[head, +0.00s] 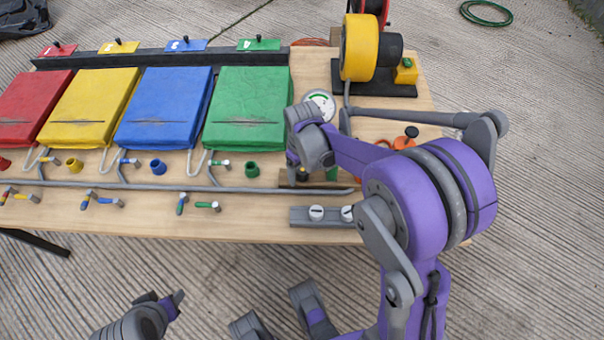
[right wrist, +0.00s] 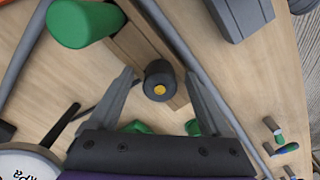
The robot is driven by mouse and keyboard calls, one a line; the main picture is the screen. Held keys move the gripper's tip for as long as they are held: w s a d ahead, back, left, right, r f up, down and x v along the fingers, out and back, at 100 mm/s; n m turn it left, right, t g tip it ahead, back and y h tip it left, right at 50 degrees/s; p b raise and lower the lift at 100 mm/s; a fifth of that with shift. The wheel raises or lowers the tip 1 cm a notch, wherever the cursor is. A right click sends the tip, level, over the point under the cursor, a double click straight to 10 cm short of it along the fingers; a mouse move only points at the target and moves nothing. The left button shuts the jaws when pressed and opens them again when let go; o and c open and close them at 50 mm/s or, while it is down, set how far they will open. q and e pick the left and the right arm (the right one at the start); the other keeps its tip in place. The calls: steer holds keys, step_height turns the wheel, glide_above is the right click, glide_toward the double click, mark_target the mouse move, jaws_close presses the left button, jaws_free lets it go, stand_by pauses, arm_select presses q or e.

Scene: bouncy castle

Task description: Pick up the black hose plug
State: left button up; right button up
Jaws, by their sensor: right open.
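The black hose plug (right wrist: 158,72), a short dark cylinder with a yellow centre, stands on a wooden strip in the right wrist view. My right gripper (right wrist: 158,88) is open, with one finger on each side of the plug and a visible gap to both. In the head view my right gripper (head: 298,168) is over the front right of the table, and the plug is mostly hidden by it. My left gripper (head: 162,303) is at the bottom left, off the table; its jaw opening is unclear.
A green cylinder (right wrist: 85,22) stands on the same strip, close to the plug. A white gauge (head: 320,103) is behind my right gripper. A grey rail block (head: 300,216) lies in front. Colored pads, such as the green one (head: 248,98), fill the table's left.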

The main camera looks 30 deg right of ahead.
jaws_close()
stand_by(0.4)
